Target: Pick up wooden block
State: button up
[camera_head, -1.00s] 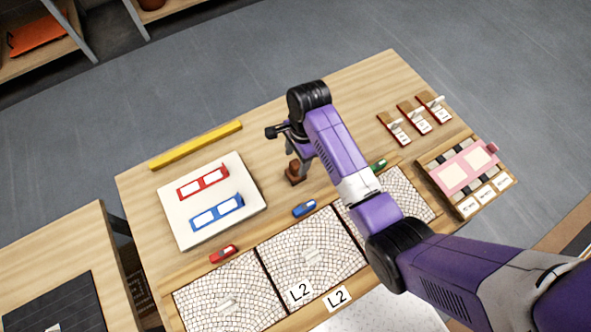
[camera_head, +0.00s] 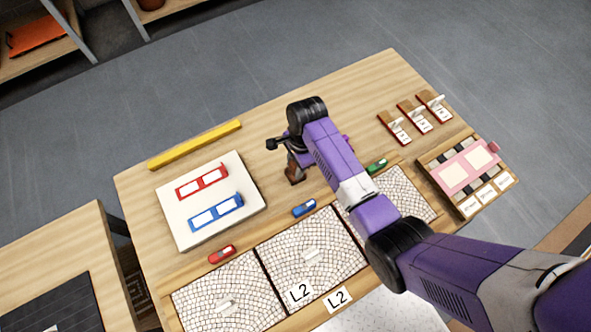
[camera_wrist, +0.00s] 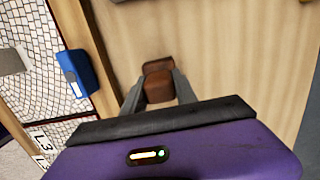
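The wooden block (camera_head: 294,176) is small and dark brown, near the middle of the table in the head view. It also shows in the wrist view (camera_wrist: 158,86), between the two grey fingers of my gripper (camera_wrist: 159,82). The fingers lie close against both sides of the block, and I see no clear gap. My gripper (camera_head: 293,160) reaches down to the block in the head view, where my arm partly covers it. I cannot tell whether the block touches the table.
Blue (camera_head: 304,208), green (camera_head: 377,166) and red (camera_head: 222,253) pieces lie along the stone-patterned panels (camera_head: 232,285). A white board (camera_head: 180,225) with red and blue frames is to the left. A yellow bar (camera_head: 196,145) lies along the back edge. A pink-topped tray (camera_head: 466,171) stands right.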

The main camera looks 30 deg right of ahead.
jog(key=shift+r, duration=0.1)
grip_shut()
notch_tip(320, 180, up, 20)
jog(key=p, duration=0.5)
jog(key=shift+d+n, duration=0.1)
jog(key=shift+n, duration=0.2)
dwell(0.4)
